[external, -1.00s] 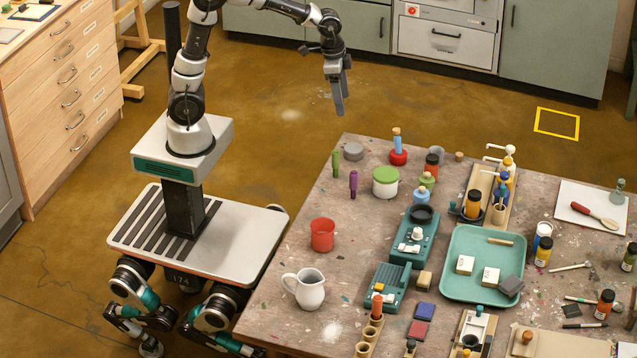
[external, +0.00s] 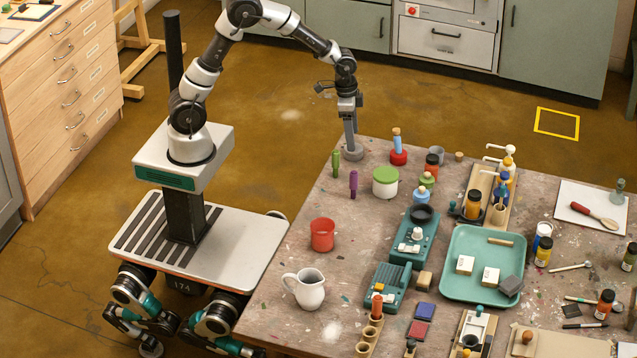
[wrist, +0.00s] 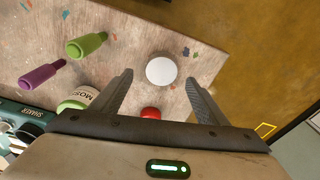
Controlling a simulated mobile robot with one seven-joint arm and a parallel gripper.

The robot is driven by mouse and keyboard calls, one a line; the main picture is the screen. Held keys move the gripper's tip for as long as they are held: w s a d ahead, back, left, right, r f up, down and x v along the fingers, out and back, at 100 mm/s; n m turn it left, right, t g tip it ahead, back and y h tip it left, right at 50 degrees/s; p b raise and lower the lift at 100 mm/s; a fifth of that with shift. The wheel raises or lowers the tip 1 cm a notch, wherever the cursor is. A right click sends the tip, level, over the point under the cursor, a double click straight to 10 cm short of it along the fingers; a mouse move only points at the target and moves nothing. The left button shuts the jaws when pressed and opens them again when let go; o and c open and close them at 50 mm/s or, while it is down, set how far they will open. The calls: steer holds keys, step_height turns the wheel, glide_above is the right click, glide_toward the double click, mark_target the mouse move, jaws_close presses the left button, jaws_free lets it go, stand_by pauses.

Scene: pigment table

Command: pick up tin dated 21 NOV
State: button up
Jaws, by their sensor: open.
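A small round grey tin (external: 356,156) stands at the far left corner of the worktable. In the wrist view it is a pale disc (wrist: 161,71) seen from above, between and slightly beyond my fingertips. No date can be read on it in either view. My gripper (external: 350,148) points down right over this tin, with its fingers hiding part of it in the external view. In the wrist view my gripper (wrist: 158,82) is open, with one finger to each side of the tin. I cannot tell whether the fingers reach down beside it.
A green bottle (external: 336,164) and a purple bottle (external: 353,185) stand just in front of the tin. A green-lidded jar (external: 385,182) and a red-based bottle (external: 398,156) are to the right. The table edge (external: 312,194) is close on the left. A green tray (external: 460,245) lies further right.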

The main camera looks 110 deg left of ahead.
mark_target(356, 156)
steer(key=f+b, duration=0.1)
steer(key=f, duration=0.4)
steer(key=shift+w+a+f+b, duration=0.1)
steer(key=shift+w+a+b, duration=0.1)
steer(key=shift+b, duration=0.2)
steer(key=shift+c, duration=0.3)
steer(key=c, duration=1.1)
